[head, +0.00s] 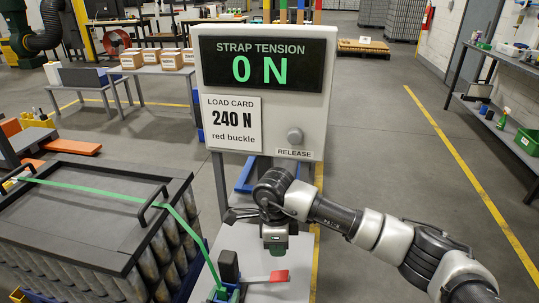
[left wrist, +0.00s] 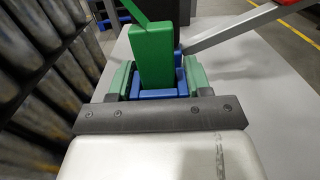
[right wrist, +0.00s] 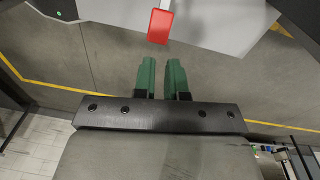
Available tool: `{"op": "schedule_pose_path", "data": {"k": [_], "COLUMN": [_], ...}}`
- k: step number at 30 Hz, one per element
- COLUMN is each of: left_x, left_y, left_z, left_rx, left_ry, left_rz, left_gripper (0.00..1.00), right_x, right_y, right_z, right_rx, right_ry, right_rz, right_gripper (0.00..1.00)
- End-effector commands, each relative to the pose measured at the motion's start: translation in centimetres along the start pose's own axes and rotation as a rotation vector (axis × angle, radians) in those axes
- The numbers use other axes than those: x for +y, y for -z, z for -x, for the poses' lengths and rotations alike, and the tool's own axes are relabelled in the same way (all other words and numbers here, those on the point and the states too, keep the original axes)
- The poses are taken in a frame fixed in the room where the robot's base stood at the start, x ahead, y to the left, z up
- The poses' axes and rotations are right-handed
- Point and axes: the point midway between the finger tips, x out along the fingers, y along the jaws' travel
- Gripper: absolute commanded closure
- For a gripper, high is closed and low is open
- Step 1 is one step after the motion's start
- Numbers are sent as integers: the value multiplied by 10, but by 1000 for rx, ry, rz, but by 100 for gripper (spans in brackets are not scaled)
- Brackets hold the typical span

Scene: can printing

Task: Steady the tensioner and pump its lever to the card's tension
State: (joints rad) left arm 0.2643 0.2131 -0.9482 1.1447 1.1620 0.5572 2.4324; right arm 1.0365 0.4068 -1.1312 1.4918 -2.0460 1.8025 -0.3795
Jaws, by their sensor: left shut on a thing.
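The tensioner (left wrist: 152,58) is a green block in a blue frame on a grey table, with a green strap (head: 110,192) rising from it over the crate. In the left wrist view my left gripper (left wrist: 152,88) is shut on the tensioner, its green fingers on either side of the blue frame. The grey lever (left wrist: 232,27) runs from the tensioner to a red tip (head: 278,276). My right gripper (right wrist: 162,68) is open and empty, fingers slightly apart, above and short of the red tip (right wrist: 159,26). The display (head: 262,65) reads 0 N; the load card (head: 232,122) reads 240 N, red buckle.
A black-lidded crate (head: 80,215) of cans stands left of the tensioner. A grey release knob (head: 295,136) is on the panel behind my right arm. A black block (head: 228,266) stands beside the tensioner. Open floor lies to the right.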

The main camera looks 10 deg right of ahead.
Motion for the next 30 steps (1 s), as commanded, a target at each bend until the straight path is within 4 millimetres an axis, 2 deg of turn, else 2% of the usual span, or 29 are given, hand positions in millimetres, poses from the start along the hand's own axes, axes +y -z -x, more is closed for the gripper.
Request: {"op": "schedule_pose_path", "data": {"k": [1, 2, 5, 8, 15, 21, 25, 30], "left_x": [4, 4, 4, 4, 4, 4, 4, 3], "left_y": [-1, -1, -1, -1, -1, -1, -1, -1], "left_z": [-1, -1, -1, -1, -1, -1, -1, -1], "left_rx": [-3, -3, -3, -3, -3, -3, -3, -3], "left_ry": [-7, -7, -7, -7, -6, -6, -6, -6], "left_rz": [-5, -5, -5, -5, -5, -4, -4, -4], "left_gripper": [100, 100, 100, 100, 100, 100, 100, 100], "right_x": [0, 0, 1, 4, 22, 35, 39, 41], "right_y": [0, 0, -2, -8, -24, -29, -30, -30], "right_z": [0, 0, 3, 11, 38, 50, 53, 53], "right_rx": [0, 0, 4, 22, 147, 275, 322, 337], "right_ry": [0, 0, 12, 46, 157, 190, 190, 187], "right_rz": [0, 1, 43, 183, 792, 1205, 1342, 1386], "right_gripper": [96, 100, 100, 100, 100, 100, 100, 100]}}
